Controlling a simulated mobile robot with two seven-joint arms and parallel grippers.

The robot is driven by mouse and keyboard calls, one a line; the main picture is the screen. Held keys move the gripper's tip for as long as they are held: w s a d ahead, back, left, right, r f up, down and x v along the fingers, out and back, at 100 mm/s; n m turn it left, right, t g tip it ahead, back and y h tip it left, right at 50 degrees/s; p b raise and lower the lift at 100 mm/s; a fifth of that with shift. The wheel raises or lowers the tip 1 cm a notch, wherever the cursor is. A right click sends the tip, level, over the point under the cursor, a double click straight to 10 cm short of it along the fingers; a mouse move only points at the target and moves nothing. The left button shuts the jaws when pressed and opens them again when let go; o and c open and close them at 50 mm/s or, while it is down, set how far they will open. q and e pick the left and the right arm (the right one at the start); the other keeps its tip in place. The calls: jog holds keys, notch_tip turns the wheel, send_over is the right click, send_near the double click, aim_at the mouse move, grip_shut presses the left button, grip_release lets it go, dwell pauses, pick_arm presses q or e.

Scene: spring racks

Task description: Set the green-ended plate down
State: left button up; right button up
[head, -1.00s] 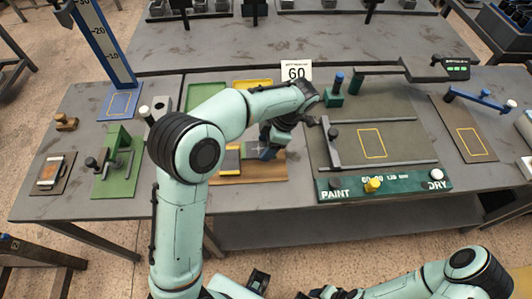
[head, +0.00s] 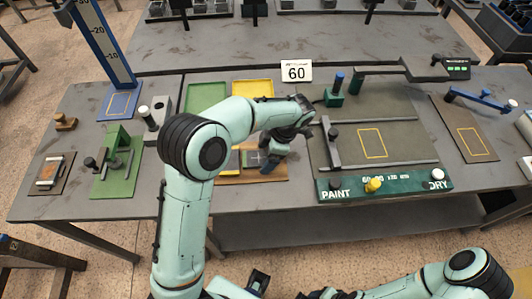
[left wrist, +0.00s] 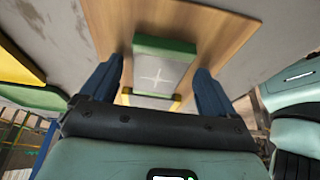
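In the head view the plate (head: 252,158) is partly covered by my left gripper (head: 268,166). In the left wrist view the left gripper (left wrist: 158,92) is open, with one blue finger on each side of the plate and a visible gap to it. My right gripper (head: 326,293) is at the bottom edge of the head view, too small and cut off to read.
Green (head: 206,96) and yellow (head: 252,87) trays lie behind the wooden board. A "60" sign (head: 296,71) stands behind my gripper. To the right is a fixture with a PAINT/DRY panel (head: 400,187). A green stand (head: 118,170) is to the left.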

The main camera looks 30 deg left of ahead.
pick_arm(q)
jog(key=shift+r, duration=0.35)
jog(key=p+v, duration=0.1)
jog(key=v, duration=1)
jog(key=shift+w+d+r+p, duration=0.15)
jog(key=shift+r+p, duration=0.1)
jog(key=shift+p, duration=0.15)
pick_arm(e)
jog(key=shift+w+r, duration=0.3)
jog(key=shift+r, duration=0.25)
jog(key=shift+w+r, duration=0.3)
jog(key=shift+r, duration=0.2)
